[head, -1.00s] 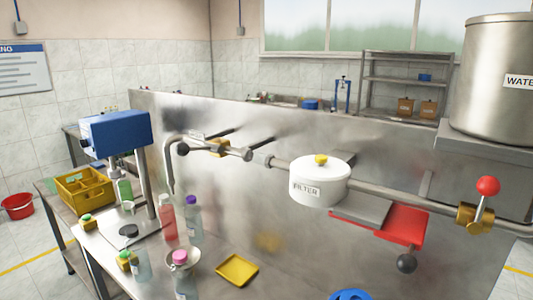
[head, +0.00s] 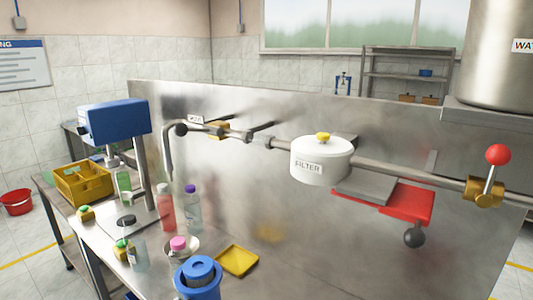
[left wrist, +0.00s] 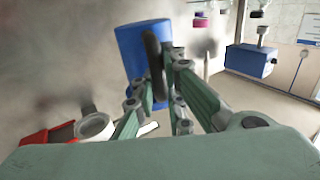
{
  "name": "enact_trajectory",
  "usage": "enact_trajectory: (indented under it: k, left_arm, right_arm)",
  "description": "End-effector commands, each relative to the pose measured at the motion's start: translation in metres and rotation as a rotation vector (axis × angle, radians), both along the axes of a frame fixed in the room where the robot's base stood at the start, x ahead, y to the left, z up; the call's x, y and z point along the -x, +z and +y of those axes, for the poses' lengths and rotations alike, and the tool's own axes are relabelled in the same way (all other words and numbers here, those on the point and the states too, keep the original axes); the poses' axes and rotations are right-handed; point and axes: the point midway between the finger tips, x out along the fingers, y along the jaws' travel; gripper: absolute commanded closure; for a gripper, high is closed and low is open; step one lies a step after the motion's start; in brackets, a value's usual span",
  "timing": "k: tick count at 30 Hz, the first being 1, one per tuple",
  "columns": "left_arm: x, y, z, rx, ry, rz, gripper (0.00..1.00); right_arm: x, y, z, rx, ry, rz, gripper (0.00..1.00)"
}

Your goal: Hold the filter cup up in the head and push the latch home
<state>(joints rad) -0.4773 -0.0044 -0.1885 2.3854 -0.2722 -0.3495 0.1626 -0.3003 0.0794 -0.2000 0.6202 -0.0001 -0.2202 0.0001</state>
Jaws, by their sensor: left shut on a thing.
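In the left wrist view the blue cup (left wrist: 130,45) has a dark handle loop (left wrist: 152,55). My left gripper (left wrist: 158,88) is shut at that handle. The white filter head (head: 320,172), labelled FILTER, sits on the pipe, apart from the cup. The red latch (head: 410,203) with a black ball (head: 414,237) sticks out to the right below it. My right gripper is not in view.
A red-knobbed valve (head: 484,190) is on the pipe at right. A yellow tray (head: 238,261) lies near the cup. Bottles, including a red one (head: 166,214), and a blue-headed machine (head: 114,122) stand at left. The steel panel below the filter head is clear.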

Motion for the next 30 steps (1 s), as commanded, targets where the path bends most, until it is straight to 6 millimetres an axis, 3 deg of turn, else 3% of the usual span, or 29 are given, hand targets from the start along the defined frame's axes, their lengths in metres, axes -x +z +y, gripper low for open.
enact_trajectory:
  k: [3, 6, 17, 20, 26, 30]
  left_arm:
    - [0.006, -0.005, 0.02, 0.002, 0.051, -0.002, 1.0]
    - [0.009, -0.006, 0.028, 0.001, 0.071, -0.003, 1.0]
    - [0.01, -0.007, 0.03, 0.001, 0.074, -0.003, 1.0]
    - [0.02, -0.013, 0.029, 0.003, 0.073, 0.001, 1.0]
    - [0.056, -0.029, 0.029, 0.005, 0.072, 0.004, 1.0]
    - [0.078, -0.035, 0.029, 0.003, 0.073, 0.001, 1.0]
  right_arm:
    - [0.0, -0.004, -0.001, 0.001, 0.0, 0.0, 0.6]
    - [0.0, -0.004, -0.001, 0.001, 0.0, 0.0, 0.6]
    - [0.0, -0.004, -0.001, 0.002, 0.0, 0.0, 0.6]
    - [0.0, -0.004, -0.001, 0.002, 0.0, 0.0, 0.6]
    - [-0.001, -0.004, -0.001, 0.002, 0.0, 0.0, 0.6]
    - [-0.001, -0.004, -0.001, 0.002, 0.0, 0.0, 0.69]
